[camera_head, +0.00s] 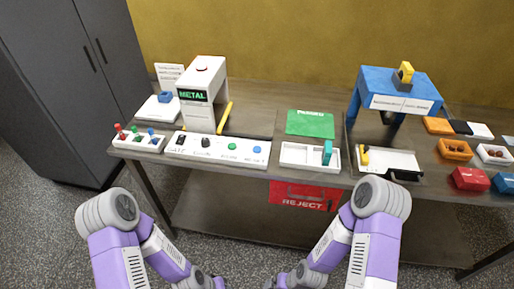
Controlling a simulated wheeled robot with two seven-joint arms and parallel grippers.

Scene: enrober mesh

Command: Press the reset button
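A white control panel (216,150) lies along the front of the table, left of centre. My two arms enter at the bottom, below the table's front edge; both grippers are out of the picture.
A rack of coloured pieces (139,140) sits left of the panel. A white tray (295,154), a green card (310,123) and a blue stand (398,90) are to the right. Small coloured boxes fill the right end. A red REJECT bin (303,197) hangs under the front edge.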

